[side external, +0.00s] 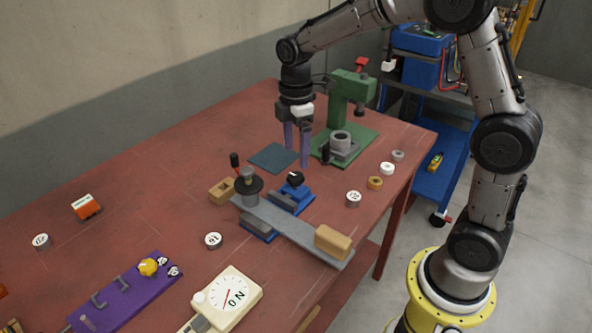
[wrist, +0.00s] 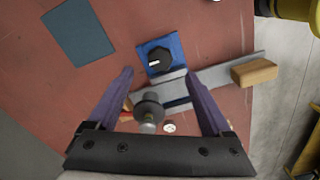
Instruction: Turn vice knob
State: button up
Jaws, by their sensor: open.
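The blue vice (side external: 283,203) stands near the right part of the red table, with a black knob (side external: 295,178) on top. In the wrist view the black knob (wrist: 159,57) has a white mark and sits on the blue body (wrist: 176,43). My gripper (side external: 298,157) points down with its purple fingers open and empty. It hangs above and behind the vice, apart from the knob. In the wrist view my gripper (wrist: 159,75) has its fingertips to either side, with the knob just beyond them. The vice's lower part is partly hidden by a grey bar.
The grey bar (side external: 287,228) carries a wooden block (side external: 333,242) and a post with a dark disc (side external: 248,184). A green press (side external: 348,100) stands behind right. A dark flat mat (side external: 273,158) lies behind the vice. Small round weights lie to the right. The table's left rear is mostly clear.

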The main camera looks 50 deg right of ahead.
aim_at(296, 175)
notch_tip(296, 175, down, 7)
jog(key=shift+r, duration=0.15)
grip_shut()
dwell(0.5)
